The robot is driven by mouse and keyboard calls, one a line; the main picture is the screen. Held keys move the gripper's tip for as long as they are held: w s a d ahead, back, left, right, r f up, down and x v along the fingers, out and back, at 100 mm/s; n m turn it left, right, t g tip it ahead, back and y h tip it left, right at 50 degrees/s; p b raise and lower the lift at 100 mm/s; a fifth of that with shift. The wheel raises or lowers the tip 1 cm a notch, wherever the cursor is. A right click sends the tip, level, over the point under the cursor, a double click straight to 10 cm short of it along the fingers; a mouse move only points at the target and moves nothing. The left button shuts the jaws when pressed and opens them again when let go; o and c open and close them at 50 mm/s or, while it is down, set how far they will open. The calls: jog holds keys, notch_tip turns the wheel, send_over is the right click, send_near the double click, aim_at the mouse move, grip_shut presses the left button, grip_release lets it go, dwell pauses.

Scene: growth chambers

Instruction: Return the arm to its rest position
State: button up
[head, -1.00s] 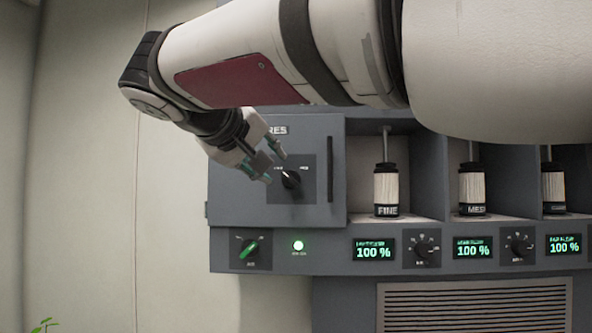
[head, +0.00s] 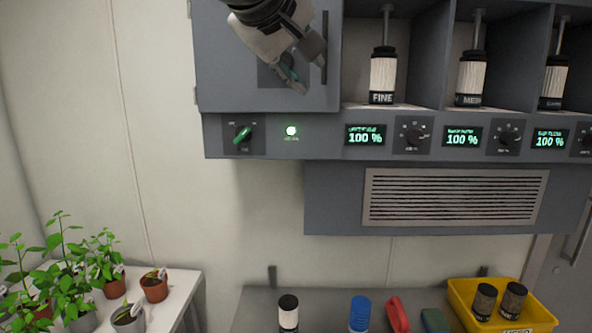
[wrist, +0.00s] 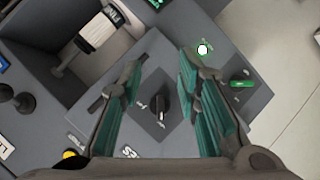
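My gripper (head: 299,76) is at the top of the head view, in front of the grey cabinet door with the black knob. In the wrist view my gripper (wrist: 160,85) has its two teal-padded fingers spread apart with nothing between them. The black door knob (wrist: 161,101) shows beyond the gap between the fingers. In the head view my gripper mostly hides that knob. Most of my arm is out of the head view.
The cabinet (head: 225,70) holds several labelled cartridges, including FINE (head: 382,76). A green switch (head: 242,134) and lit green lamp (head: 291,131) sit below the door. Potted plants (head: 107,262) stand left; a yellow bin (head: 541,318) is lower right.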

jog(key=s+d+f+g, duration=0.3)
jog(key=s+d+f, duration=0.3)
jog(key=d, duration=0.4)
jog(key=s+d+f+m+g+y, duration=0.1)
jog(key=s+d+f+m+y, duration=0.1)
jog(key=s+f, duration=0.6)
jog(key=s+d+f+m+g+y, duration=0.2)
jog(key=s+d+f, duration=0.4)
jog(key=f, duration=0.8)
jog(key=s+m, duration=0.1)
jog(key=s, duration=0.2)
jog(key=shift+m+y, duration=0.4)
jog(key=shift+f, duration=0.1)
